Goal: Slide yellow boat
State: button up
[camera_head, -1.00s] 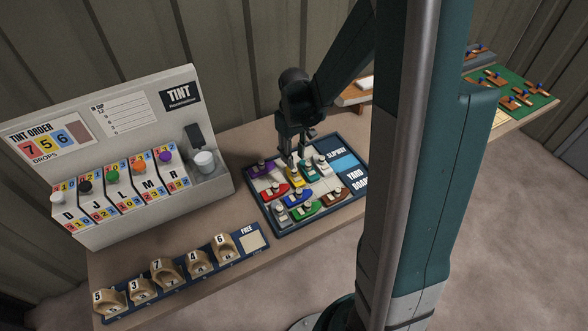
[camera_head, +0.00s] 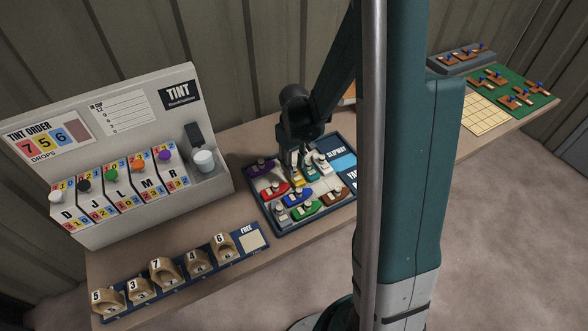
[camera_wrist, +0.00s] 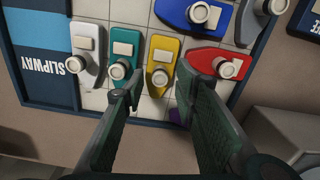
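The yellow boat (camera_head: 297,181) sits on the yard board (camera_head: 284,230) among other boats. In the wrist view the yellow boat (camera_wrist: 163,52), with a pale block and a round knob, shows beyond and between my fingertips. My gripper (camera_head: 294,163) is over the back part of the board. In the wrist view my gripper (camera_wrist: 160,78) is open, one finger by the teal boat (camera_wrist: 121,69) and the other by the red boat (camera_wrist: 221,61). I cannot tell whether the fingers touch any boat.
White (camera_wrist: 87,48), blue (camera_wrist: 188,14) and grey boats stand close around. A purple boat (camera_head: 262,166) lies at the board's back left. The tint stand (camera_head: 120,110) is to the left, numbered wooden pieces (camera_head: 166,271) in front. A green board (camera_head: 535,92) is far right.

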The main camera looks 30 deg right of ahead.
jog(key=shift+f, duration=1)
grip_shut()
jog(key=shift+w, duration=0.1)
